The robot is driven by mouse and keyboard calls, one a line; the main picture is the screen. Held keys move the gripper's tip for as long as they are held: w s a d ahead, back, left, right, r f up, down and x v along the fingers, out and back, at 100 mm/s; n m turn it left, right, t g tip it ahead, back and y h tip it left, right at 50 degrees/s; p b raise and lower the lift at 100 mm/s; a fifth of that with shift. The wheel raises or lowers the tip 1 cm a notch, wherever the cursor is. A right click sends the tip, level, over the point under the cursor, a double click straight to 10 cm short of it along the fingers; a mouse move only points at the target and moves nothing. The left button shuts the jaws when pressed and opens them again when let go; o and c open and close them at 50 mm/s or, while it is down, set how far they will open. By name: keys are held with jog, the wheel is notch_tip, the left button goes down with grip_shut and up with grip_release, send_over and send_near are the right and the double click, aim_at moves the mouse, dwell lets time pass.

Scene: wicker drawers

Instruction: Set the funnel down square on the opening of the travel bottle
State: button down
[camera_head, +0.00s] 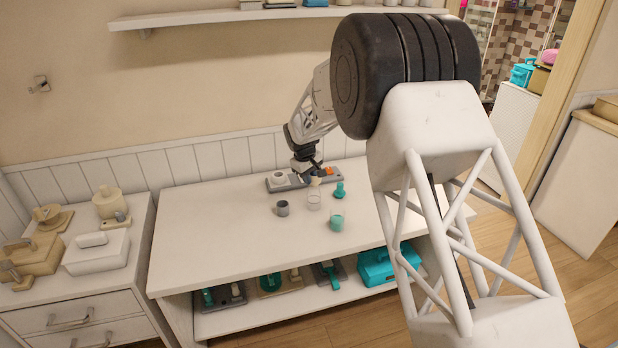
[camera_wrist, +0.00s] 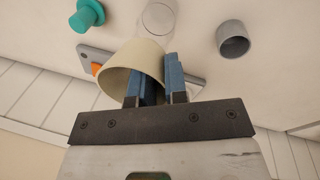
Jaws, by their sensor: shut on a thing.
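My gripper (camera_wrist: 158,82) is shut on the wall of a cream funnel (camera_wrist: 138,56), with one blue finger appearing inside the wide mouth and one outside. In the head view my gripper (camera_head: 310,170) is above the back part of the white table, and the funnel (camera_head: 315,181) is small below it. A clear bottle (camera_head: 314,201), seemingly the travel bottle, stands on the table just below the funnel. In the wrist view the bottle (camera_wrist: 158,16) lies beyond the funnel, which partly covers it. The funnel appears apart from the bottle, but the exact gap and the bottle's opening are unclear.
A grey cup (camera_head: 282,208) stands left of the bottle. A teal piece (camera_head: 339,190) is to its right and a teal cup (camera_head: 336,223) in front. A grey tray (camera_head: 297,184) with a white ring and an orange part lies behind. The table's left side is clear.

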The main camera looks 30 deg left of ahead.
jog(key=shift+f, duration=1.3)
jog(key=c, duration=1.1)
grip_release()
jog(key=r, duration=0.2)
jog(key=s+r, duration=0.1)
jog(key=r, duration=0.4)
jog(key=shift+s+a+r, duration=0.15)
jog(key=shift+a+r, duration=0.1)
jog(key=shift+r, duration=0.1)
